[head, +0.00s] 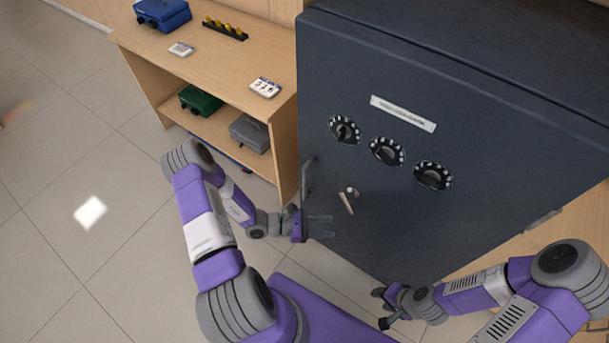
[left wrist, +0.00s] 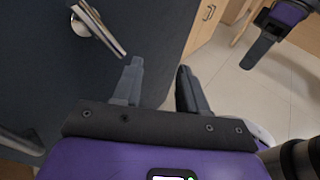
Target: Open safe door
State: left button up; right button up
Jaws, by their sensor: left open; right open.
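The dark blue-grey safe (head: 470,80) stands at the right in the head view. Its front door (head: 390,220) looks shut, with three round dials and a pale label. A small metal lever handle (head: 346,203) sits low on the door; it also shows at top left in the left wrist view (left wrist: 98,30). A dark upright bar (head: 307,180) is at the door's left edge. My left gripper (head: 322,227) is open and empty, just below the lever handle and apart from it. My right gripper (head: 381,308) is open and empty near the safe's lower front.
A wooden shelf unit (head: 270,45) stands left of the safe. It holds a blue box (head: 162,14), a green box (head: 200,101), a grey box (head: 250,133) and small calendar-like cards. The tiled floor (head: 60,200) at the left is clear.

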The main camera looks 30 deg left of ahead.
pick_arm(q)
jog(key=w+a+n+t+y, duration=0.2)
jog(key=w+a+n+t, duration=0.15)
jog(key=a, duration=0.25)
jog(key=n+t+y, duration=0.5)
jog(key=y, duration=0.1)
send_near(305, 175)
jog(key=w+f, duration=0.1)
jog(key=w, duration=0.3)
jog(key=x, duration=0.3)
jog(key=b+x, duration=0.1)
jog(key=x, duration=0.3)
jog(key=shift+s+d+f, duration=0.1)
jog(key=shift+d+f, duration=0.05)
jog(key=shift+f, duration=0.1)
jog(key=shift+c, duration=0.2)
grip_shut()
